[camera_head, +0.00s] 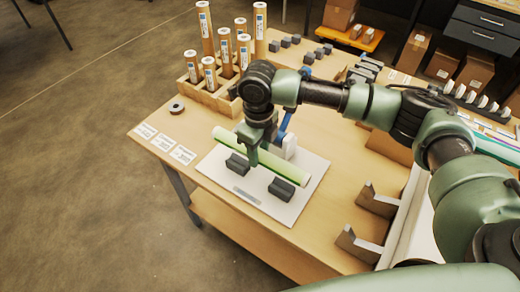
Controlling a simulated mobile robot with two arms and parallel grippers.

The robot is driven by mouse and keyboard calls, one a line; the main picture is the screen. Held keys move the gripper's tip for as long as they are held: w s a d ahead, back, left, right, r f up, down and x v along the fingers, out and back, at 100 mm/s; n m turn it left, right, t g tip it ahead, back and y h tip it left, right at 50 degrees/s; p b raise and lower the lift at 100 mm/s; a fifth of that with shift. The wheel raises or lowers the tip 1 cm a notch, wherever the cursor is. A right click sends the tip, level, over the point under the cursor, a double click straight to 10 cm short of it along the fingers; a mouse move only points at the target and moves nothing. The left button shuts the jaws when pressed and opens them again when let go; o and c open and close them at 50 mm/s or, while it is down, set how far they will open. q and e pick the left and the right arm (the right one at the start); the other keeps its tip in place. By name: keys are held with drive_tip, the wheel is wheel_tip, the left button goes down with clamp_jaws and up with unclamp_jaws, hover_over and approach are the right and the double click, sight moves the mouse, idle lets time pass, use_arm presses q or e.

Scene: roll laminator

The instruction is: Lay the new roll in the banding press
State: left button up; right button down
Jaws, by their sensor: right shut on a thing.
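A long pale roll with a green stripe (290,172) lies slantwise across the middle of the view. My right gripper (256,158) is shut on it near its middle, from above. The banding press is a light plate (222,185) on the table. It has two dark blocks (281,188) along its front and a blue and white upright part (289,145) behind the roll. The roll is over the plate, just behind the dark blocks in the picture. I cannot tell whether it touches them or hangs above. My left gripper is not in view.
A wooden rack (212,98) with several upright brown rolls stands at the back left. A small dark ring (177,107) and white labels (163,142) lie left of the plate. Dark angled brackets (358,244) stand at the right. Small dark blocks sit behind my arm.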

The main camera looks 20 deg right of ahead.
wheel_tip(320, 180, down, 6)
drive_tip(key=b, duration=0.5)
drive_tip(key=shift+w+d+r, duration=0.1)
drive_tip(key=shift+r, duration=0.1)
drive_tip(key=shift+f, duration=0.9)
drive_tip(key=shift+p, duration=0.4)
drive_tip(key=c, duration=0.8)
unclamp_jaws()
drive_tip(key=shift+c, duration=0.2)
wheel_tip(320, 180, up, 8)
drive_tip(key=shift+f+b, duration=0.1)
drive_tip(key=shift+b, duration=0.9)
